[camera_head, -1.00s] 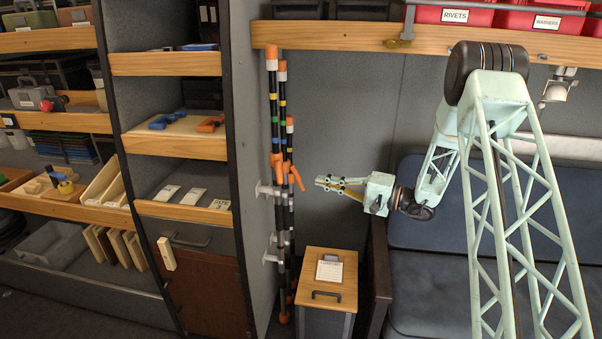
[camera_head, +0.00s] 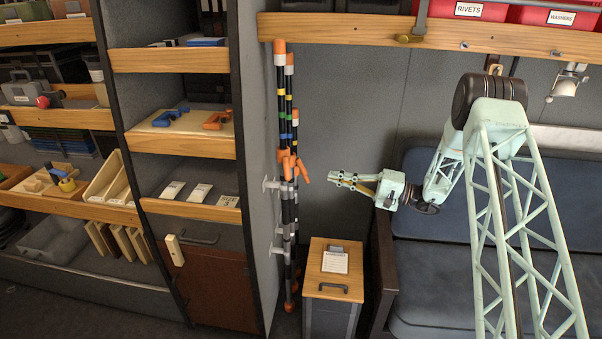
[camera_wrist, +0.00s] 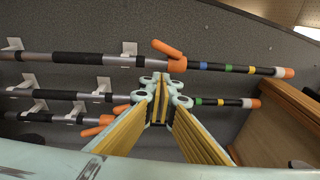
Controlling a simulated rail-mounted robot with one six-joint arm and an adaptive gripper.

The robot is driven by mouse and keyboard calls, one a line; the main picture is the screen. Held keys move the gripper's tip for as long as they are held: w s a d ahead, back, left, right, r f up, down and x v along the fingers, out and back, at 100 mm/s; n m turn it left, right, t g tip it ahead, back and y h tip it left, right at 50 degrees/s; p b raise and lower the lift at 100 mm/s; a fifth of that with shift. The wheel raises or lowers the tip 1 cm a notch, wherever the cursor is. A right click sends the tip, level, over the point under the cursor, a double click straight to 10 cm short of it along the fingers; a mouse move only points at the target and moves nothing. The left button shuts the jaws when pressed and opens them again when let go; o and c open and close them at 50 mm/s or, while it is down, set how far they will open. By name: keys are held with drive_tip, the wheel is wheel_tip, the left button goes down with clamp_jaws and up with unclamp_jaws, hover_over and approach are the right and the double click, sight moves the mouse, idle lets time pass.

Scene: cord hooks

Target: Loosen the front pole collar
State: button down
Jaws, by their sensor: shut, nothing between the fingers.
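Several upright dark poles with coloured bands stand against the grey panel in the head view. Their orange collars sit at mid-height; one collar lever (camera_head: 304,176) sticks out to the right, toward my gripper. I cannot tell for sure which pole is the front one. My gripper (camera_head: 332,177) is shut and empty, pointing left, a short gap right of that lever. In the wrist view the poles run sideways. Another orange collar (camera_wrist: 94,129) shows lower left, partly hidden by the fingers.
Grey wall brackets (camera_head: 272,184) hold the poles. A wood-topped cabinet (camera_head: 325,291) stands below my gripper. A dark blue seat (camera_head: 420,240) is behind my arm. A wooden shelf edge (camera_head: 350,31) runs above. The wall between poles and arm is clear.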

drive_tip(key=shift+a, duration=0.1)
approach(285, 164)
drive_tip(key=w+a+f, duration=0.3)
drive_tip(key=w, duration=0.1)
drive_tip(key=shift+s+a+b, duration=0.45)
drive_tip(key=shift+a, duration=0.25)
drive_tip(key=shift+a+f, duration=0.1)
idle(0.3)
drive_tip(key=shift+s+a+b, duration=0.45)
drive_tip(key=shift+s+b, duration=0.05)
drive_tip(key=shift+b, duration=0.15)
drive_tip(key=shift+a, duration=0.1)
drive_tip(key=shift+w+d, duration=0.1)
drive_tip(key=shift+d, duration=0.1)
